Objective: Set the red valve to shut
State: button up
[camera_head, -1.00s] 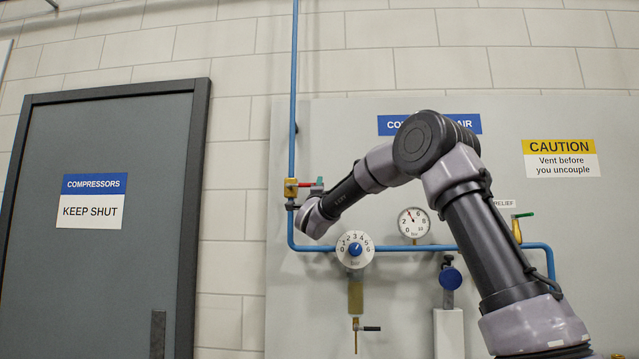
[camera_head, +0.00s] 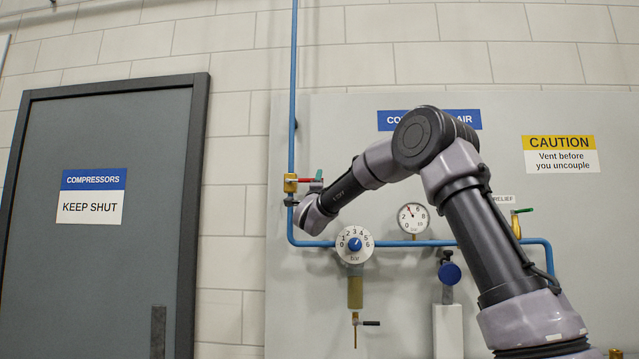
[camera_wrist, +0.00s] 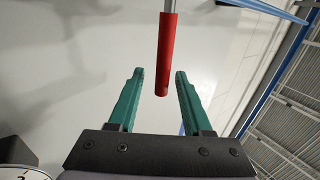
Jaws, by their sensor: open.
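The red valve has a brass body (camera_head: 290,183) on the upright blue pipe at the left of the panel. Its red lever (camera_head: 306,180) points right, across the pipe. In the wrist view the red lever (camera_wrist: 166,58) hangs from a grey stem, and its free end lies between the green fingers of my gripper (camera_wrist: 159,73). The fingers are open, with a gap on both sides of the lever. In the head view my gripper (camera_head: 316,184) is small and partly hidden by my wrist, close to the lever's right end.
Below are a numbered dial (camera_head: 354,244) and a pressure gauge (camera_head: 413,218) along the blue pipe (camera_head: 390,243). A green-handled relief valve (camera_head: 517,223) and a blue round knob (camera_head: 450,273) are to the right. A grey door (camera_head: 110,240) stands left.

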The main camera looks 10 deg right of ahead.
jog(key=v, duration=1)
jog(key=shift+s+f, duration=0.15)
jog(key=shift+s, duration=0.15)
jog(key=s+d+f+n+g+y, duration=0.2)
jog(key=s+d+f+n+g, duration=0.3)
jog(key=s, duration=0.7)
jog(key=s+d+f+n+g+y, duration=0.2)
jog(key=s+d+f+n+g, duration=0.3)
jog(key=s+f, duration=0.4)
jog(key=s+d+f+n+g+y, duration=0.3)
jog(key=s+f+n+g, duration=0.3)
jog(key=s, duration=1)
notch_tip(320, 180, down, 2)
jog(key=shift+s+d+n+g, duration=0.35)
jog(key=shift+d+g, duration=0.15)
jog(key=shift+d, duration=0.4)
